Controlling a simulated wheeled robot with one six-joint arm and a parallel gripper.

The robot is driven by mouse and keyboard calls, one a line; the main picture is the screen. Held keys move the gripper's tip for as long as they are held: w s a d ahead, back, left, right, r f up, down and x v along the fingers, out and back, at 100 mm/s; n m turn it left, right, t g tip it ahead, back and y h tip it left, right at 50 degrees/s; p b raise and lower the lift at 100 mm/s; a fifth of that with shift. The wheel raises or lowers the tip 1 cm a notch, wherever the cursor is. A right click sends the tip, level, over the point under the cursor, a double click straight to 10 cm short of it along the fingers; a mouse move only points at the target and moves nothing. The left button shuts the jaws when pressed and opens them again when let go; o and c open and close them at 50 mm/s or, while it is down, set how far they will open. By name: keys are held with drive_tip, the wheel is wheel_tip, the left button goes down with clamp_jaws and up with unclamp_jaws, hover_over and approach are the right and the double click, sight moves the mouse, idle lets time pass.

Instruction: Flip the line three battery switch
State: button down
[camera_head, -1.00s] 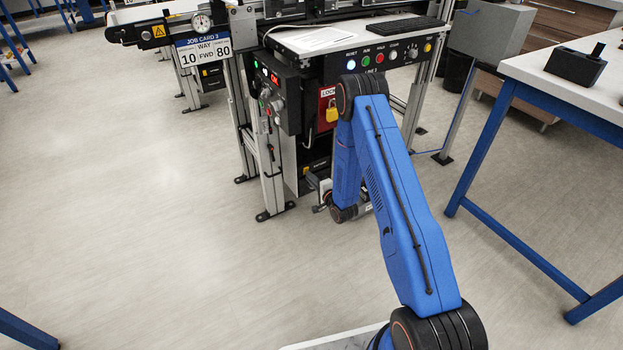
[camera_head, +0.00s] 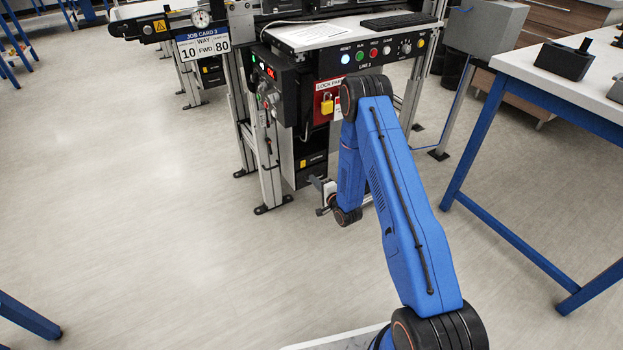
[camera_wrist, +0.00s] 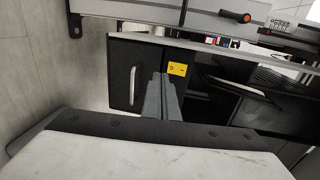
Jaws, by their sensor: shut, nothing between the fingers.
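A low black box (camera_head: 311,173) with a small yellow patch (camera_head: 303,163) and fine lettering sits under the line station. In the wrist view a yellow plate with a dark mark (camera_wrist: 177,69) shows on a dark front, which seems to be the same place. The switch lever itself is too small to make out. My gripper (camera_head: 320,184) is low in front of the station, partly hidden behind my blue arm. In the wrist view its grey fingers (camera_wrist: 160,77) are together and empty, their tips just left of the yellow plate. Contact cannot be told.
The station has a button panel (camera_head: 368,54), a yellow padlock (camera_head: 326,104) on a red plate, and a metal leg (camera_head: 270,183) left of the box. A dark door with a pale handle (camera_wrist: 132,86) is left of my fingers.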

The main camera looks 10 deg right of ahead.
drive_tip(key=s+d+f, duration=0.1)
drive_tip(key=s+d, duration=0.1)
drive_tip(key=s, duration=0.5)
drive_tip(key=shift+s+d, duration=0.2)
drive_tip(key=w+d+r+n+g+h, duration=0.1)
drive_tip(key=w+r+n, duration=0.1)
drive_tip(key=r, duration=0.7)
drive_tip(key=w+d+r+n+g+h, duration=0.1)
drive_tip(key=r+n+g, duration=0.15)
drive_tip(key=r, duration=0.65)
drive_tip(key=s+d+r+n+g+h, duration=0.1)
drive_tip(key=s+r+n, duration=0.1)
drive_tip(key=s+r, duration=0.35)
drive_tip(key=s+d+r+n+g+h, duration=0.1)
drive_tip(key=s+d+r+h, duration=0.15)
drive_tip(key=r, duration=0.65)
drive_tip(key=s+r+n+g, duration=0.1)
drive_tip(key=s+r, duration=0.3)
drive_tip(key=s, duration=1)
drive_tip(key=s+a+r+n+g, duration=0.1)
drive_tip(key=s+r, duration=0.4)
drive_tip(key=s, duration=1)
drive_tip(key=s+r+n+g, duration=0.3)
drive_tip(key=s+r+n, duration=0.2)
drive_tip(key=s, duration=0.9)
drive_tip(key=shift+s+a+r, duration=0.15)
drive_tip(key=shift+s+a, duration=0.05)
drive_tip(key=shift+a, duration=0.15)
drive_tip(key=shift+g, duration=0.25)
